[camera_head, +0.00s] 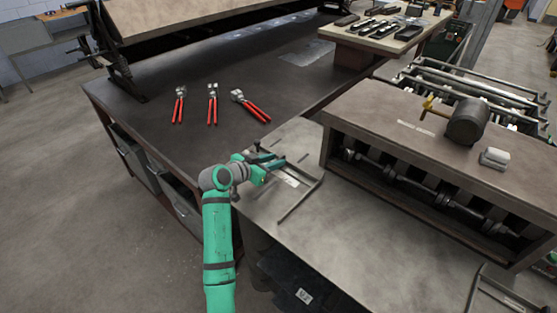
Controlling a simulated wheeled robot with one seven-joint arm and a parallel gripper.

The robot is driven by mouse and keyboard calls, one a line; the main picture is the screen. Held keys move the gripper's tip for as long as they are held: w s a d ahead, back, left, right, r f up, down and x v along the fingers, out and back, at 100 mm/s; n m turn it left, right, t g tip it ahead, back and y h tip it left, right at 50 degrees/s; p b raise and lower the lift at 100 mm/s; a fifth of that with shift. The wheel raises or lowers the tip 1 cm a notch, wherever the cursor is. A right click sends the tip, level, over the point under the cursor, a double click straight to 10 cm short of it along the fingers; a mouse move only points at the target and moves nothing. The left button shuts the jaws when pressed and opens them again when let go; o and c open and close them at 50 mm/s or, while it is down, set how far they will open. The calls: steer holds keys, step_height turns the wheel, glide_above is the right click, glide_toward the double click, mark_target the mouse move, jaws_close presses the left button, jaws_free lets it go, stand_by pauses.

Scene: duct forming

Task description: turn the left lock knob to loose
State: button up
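A flat metal guide frame (300,200) lies on the left part of the grey machine table, in front of the long machine housing. My green arm reaches up from the bottom of the picture, and my gripper (274,164) is at the left end of this frame. A small dark piece (257,146) shows just beyond my gripper; it may be the left lock knob or part of it, but it is too small to be sure. My gripper hides part of this spot. I cannot tell whether the fingers touch the knob or how far apart they are.
The machine housing (440,135) with rollers inside stands right of my gripper, with a dark mallet (466,122) on top. Red-handled pliers (212,103) and similar tools lie on the dark workbench (160,135). The grey table (370,235) is clear in the middle. A similar frame (490,295) is at lower right.

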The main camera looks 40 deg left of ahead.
steer(key=shift+x, duration=1.25)
steer(key=shift+a, duration=0.1)
steer(key=shift+s, duration=0.1)
steer(key=shift+c, duration=0.3)
jaws_close()
steer(key=shift+w+d+n+y, duration=0.2)
steer(key=shift+d+n+y, duration=0.1)
steer(key=shift+n+y, duration=0.5)
steer(key=shift+o, duration=0.3)
jaws_free()
